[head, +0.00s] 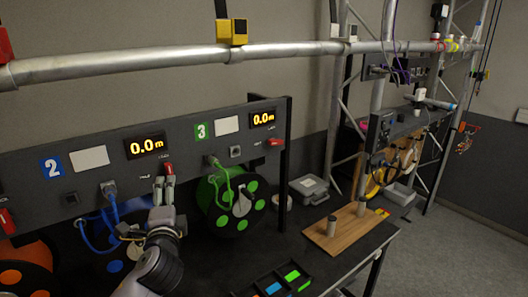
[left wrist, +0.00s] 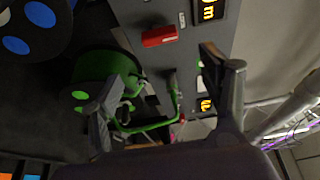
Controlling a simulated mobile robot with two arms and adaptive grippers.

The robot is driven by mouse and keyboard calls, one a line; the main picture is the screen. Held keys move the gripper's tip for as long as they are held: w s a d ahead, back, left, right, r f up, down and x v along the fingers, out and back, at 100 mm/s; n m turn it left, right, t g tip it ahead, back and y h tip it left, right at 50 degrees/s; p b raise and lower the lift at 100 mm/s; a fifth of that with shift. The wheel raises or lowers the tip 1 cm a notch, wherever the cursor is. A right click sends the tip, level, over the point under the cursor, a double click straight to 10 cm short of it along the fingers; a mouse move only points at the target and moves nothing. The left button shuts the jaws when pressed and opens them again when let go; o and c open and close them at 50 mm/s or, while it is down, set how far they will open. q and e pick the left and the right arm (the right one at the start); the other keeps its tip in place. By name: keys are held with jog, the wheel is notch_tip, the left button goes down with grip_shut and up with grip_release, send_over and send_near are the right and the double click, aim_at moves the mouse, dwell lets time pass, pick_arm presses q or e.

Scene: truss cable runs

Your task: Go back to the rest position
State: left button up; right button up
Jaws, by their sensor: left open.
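My left gripper (head: 163,190) is in front of the cable panel, between the sections marked 2 and 3, with its fingers pointing up toward the panel. In the left wrist view this gripper (left wrist: 160,98) has its two fingers wide apart with nothing held between them. The green reel (head: 222,222) with its green cable is just right of the gripper. The green reel also shows in the left wrist view (left wrist: 104,68), beyond the fingers. A blue cable (head: 112,207) hangs from a socket left of the gripper. My right gripper is not in view.
The dark panel (head: 90,182) carries displays and red switches. A silver truss tube (head: 130,63) runs above it. A wooden board (head: 335,240) with grey cylinders and a tray (head: 272,282) with coloured compartments lie on the dark table. Open floor (head: 460,245) is at right.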

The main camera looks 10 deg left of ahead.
pick_arm(q)
jog(key=s+d+f+n+g+h, duration=0.25)
jog(key=s+f, duration=0.35)
jog(key=f, duration=0.3)
jog(key=s+d+f+n+g+h, duration=0.1)
jog(key=s+d+f+n+g, duration=0.3)
jog(key=f, duration=0.5)
jog(key=s+d+f+n+g+h, duration=0.1)
jog(key=s+d+f+g+h, duration=0.2)
jog(key=s, duration=0.5)
jog(key=s+d+f+n+g, duration=0.1)
jog(key=s+d+f+n, duration=0.1)
jog(key=s+d+f, duration=0.35)
jog(key=s+d+f+n+g+h, duration=0.1)
jog(key=s+f+g+h, duration=0.1)
jog(key=s, duration=0.7)
notch_tip(320, 180, down, 36)
jog(key=s+g+b, duration=0.1)
jog(key=s+b, duration=0.1)
jog(key=b, duration=0.6)
jog(key=s+a+f+b, duration=0.1)
jog(key=s+f+b, duration=0.2)
jog(key=s+f, duration=0.5)
jog(key=s+a+f+g+b, duration=0.1)
jog(key=s+f+b, duration=0.2)
jog(key=s+f, duration=0.5)
notch_tip(320, 180, down, 5)
jog(key=shift+a, duration=0.3)
